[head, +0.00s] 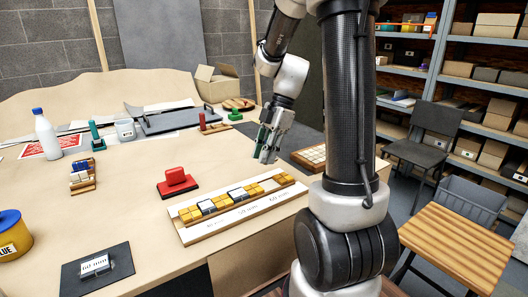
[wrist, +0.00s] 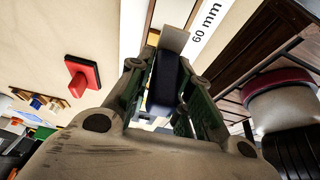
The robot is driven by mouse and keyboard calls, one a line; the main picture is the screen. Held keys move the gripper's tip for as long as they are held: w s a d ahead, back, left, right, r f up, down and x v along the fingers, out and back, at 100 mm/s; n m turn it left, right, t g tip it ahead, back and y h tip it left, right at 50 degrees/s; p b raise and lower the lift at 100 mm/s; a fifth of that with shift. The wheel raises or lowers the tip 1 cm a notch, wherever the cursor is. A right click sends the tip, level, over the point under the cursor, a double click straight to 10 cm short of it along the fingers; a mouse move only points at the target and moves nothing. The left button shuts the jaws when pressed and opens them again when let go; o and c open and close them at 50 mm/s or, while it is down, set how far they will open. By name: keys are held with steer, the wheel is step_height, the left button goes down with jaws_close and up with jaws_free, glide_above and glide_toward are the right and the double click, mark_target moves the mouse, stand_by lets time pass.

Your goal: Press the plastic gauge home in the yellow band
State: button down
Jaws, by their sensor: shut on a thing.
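The yellow band (head: 219,203) is a row of yellow blocks with a few white-topped dark pieces among them. It lies along a pale board (head: 245,214) marked "60 mm" near the table's front edge. My gripper (head: 266,153) is above and behind the right part of the band, pointing down and apart from it. In the wrist view it is shut on a dark block (wrist: 163,85); a grey-brown square end (wrist: 174,39) shows beyond it. I cannot tell whether this is the plastic gauge. A pale piece marked "60 mm" (head: 95,265) lies on a dark mat (head: 118,272) at front left.
A red stamp-like block (head: 177,182) stands left of the board. A yellow-and-blue tin (head: 12,236) and small coloured pieces (head: 82,177) lie further left. The table between stamp and mat is clear.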

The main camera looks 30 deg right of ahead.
steer(key=shift+f, duration=0.1)
glide_above(265, 187)
steer(key=shift+w+f, duration=0.15)
steer(key=shift+f, duration=2.6)
steer(key=shift+f, duration=1.15)
steer(key=c, duration=1.2)
jaws_free()
steer(key=v, duration=1.2)
